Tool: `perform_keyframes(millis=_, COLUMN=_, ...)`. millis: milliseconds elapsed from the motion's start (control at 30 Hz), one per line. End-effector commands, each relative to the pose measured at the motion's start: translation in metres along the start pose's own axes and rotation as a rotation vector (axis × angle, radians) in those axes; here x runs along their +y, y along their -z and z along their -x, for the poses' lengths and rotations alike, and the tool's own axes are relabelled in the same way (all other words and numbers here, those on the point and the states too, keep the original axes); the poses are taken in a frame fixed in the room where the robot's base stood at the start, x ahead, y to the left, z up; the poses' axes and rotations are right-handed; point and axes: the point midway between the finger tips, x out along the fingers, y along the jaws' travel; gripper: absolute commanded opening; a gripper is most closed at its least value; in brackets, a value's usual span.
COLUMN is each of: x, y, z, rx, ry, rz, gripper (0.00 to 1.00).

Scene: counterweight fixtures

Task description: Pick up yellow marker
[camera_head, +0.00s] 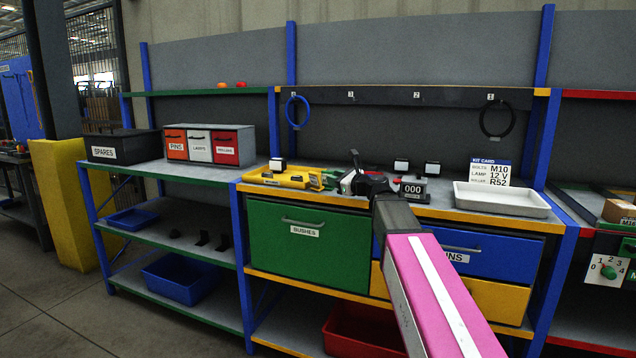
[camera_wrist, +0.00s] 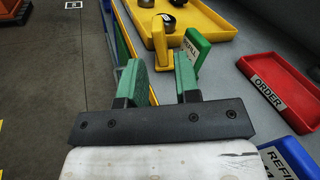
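A small upright yellow piece (camera_wrist: 161,48), which looks like the yellow marker, stands at the near corner of a yellow tray (camera_wrist: 218,20) in the wrist view. A green piece (camera_wrist: 196,43) with a white label stands just right of it. My gripper (camera_wrist: 159,68) is open, its green-padded fingers apart with nothing held between them. The yellow piece lies ahead of the gap, beyond the fingertips. In the head view my gripper (camera_head: 349,180) is over the bench, right of the yellow tray (camera_head: 275,180); the small pieces there are hard to tell apart.
A red tray (camera_wrist: 277,93) labelled ORDER and a blue labelled piece (camera_wrist: 290,160) are on the right in the wrist view. In the head view, a black 000 counter (camera_head: 413,190) and white tray (camera_head: 500,199) stand right of my gripper.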

Motion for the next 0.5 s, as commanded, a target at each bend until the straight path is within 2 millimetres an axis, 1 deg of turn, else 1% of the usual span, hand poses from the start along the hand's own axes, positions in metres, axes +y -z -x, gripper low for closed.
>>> perform_keyframes(millis=167, x=-0.001, y=0.001, z=-0.02, rx=0.0, ry=-0.001, rz=-0.001, gripper=0.3)
perform_keyframes(millis=333, x=-0.001, y=0.001, z=-0.046, rx=0.001, ry=-0.002, rz=0.001, gripper=0.3)
perform_keyframes(millis=400, x=0.0, y=0.001, z=-0.052, rx=0.001, ry=-0.001, rz=0.001, gripper=0.3)
perform_keyframes(millis=500, x=0.001, y=0.001, z=-0.057, rx=0.001, ry=-0.001, rz=0.002, gripper=0.3)
